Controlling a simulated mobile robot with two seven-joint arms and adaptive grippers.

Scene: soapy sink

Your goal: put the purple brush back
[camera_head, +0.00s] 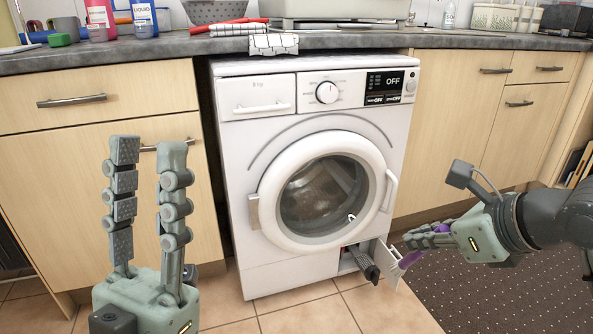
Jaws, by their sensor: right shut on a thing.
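The purple brush (411,259) shows only as purple parts at my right gripper (425,240). My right gripper comes in from the right and is shut on it, beside the small open flap at the washing machine's lower right. The fingers and hand hide most of the brush. My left gripper (148,150) stands upright at the left, in front of the wooden cupboards. Its fingers are apart, with nothing between them.
The white washing machine (240,180) has its round door shut. A dark grey part (366,266) sticks out of its low hatch beside the open flap (383,265). Bottles and cloths crowd the worktop (160,50). The tiled floor in front is clear.

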